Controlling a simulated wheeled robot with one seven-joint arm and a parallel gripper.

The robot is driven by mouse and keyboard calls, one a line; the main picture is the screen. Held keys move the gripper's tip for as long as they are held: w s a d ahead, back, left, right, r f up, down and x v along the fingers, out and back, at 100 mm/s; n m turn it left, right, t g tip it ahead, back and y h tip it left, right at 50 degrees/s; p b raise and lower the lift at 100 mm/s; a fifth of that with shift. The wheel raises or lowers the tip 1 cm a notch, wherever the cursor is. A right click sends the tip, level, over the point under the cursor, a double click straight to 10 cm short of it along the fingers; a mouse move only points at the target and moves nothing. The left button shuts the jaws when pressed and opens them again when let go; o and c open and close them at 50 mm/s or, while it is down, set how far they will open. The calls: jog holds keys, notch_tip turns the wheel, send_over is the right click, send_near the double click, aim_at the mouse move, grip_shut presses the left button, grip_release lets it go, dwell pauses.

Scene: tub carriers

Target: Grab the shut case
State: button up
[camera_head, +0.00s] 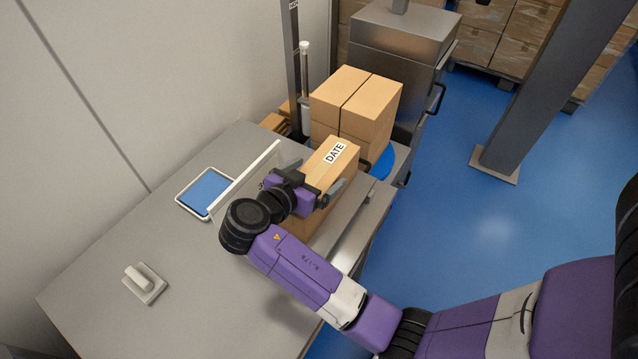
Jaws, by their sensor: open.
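The shut case is a closed brown cardboard box with a white DATE label (326,165). It sits on the grey table at its far right part, beside a low white upright panel. My gripper (316,192) is open, with its dark fingers near the case's close side and one finger along its right. The gripper and wrist hide part of the case's near end. I cannot tell whether the fingers touch it.
Two taller brown boxes (355,104) stand behind the case. A tablet-like blue-faced tray (207,192) and a small white handled block (144,283) lie on the grey table (210,290). A white panel (246,178) stands left of the case. Blue floor lies open at right.

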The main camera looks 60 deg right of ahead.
jog(key=shift+d+f, duration=0.3)
jog(key=shift+d, duration=0.3)
jog(key=c, duration=2)
jog(key=shift+w+r, duration=0.1)
jog(key=shift+r, duration=0.1)
